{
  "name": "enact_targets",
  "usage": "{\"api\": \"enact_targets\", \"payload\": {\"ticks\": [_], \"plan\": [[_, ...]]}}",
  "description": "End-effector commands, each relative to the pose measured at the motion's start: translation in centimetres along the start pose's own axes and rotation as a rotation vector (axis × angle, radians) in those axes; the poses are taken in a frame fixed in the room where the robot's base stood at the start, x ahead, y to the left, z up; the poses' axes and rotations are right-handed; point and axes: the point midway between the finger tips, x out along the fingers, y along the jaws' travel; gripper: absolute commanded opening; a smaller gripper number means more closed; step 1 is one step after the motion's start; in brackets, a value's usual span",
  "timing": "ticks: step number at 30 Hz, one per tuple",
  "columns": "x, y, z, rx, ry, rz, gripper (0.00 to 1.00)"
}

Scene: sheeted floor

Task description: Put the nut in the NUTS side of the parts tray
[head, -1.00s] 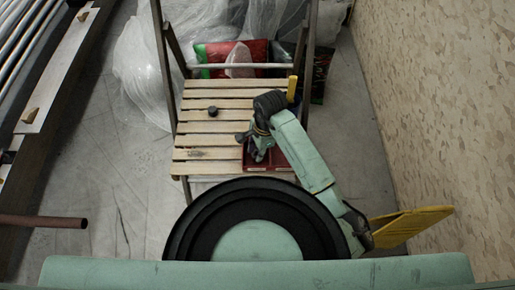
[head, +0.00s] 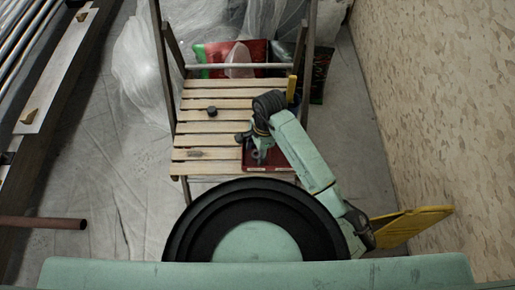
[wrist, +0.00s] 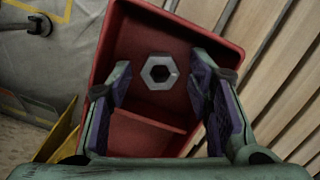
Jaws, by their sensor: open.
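The parts tray (head: 270,168) is red and sits at the front right of the slatted wooden seat, partly hidden by my arm. The wrist view shows it (wrist: 235,50) with a divider (wrist: 150,121) between two compartments. The grey hexagonal nut (wrist: 160,87) lies in the larger compartment, on the far side of the divider in that view. No lettering is readable, so I cannot tell which side is NUTS. My gripper (wrist: 160,72) is open over the tray, its fingers apart on either side of the nut. In the head view my gripper (head: 257,155) hides the nut.
A small dark round object (head: 212,111) stands on the slatted seat (head: 205,127). A yellow-handled item (head: 292,88) is at the back right, behind my arm. Chair posts rise at the back left and right. The seat's left part is mostly clear.

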Motion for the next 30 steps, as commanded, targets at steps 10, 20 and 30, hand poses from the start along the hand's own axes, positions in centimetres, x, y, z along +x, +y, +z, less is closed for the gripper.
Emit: {"api": "enact_targets", "payload": {"ticks": [10,20,30], "plan": [[-4.3,-0.1,-0.2,-0.005,0.008,-0.002,0.46],[-10.7,-0.1,-0.1,-0.001,0.005,-0.002,0.46],[-12.3,0.0,0.1,-0.001,0.001,-0.001,0.46]]}}
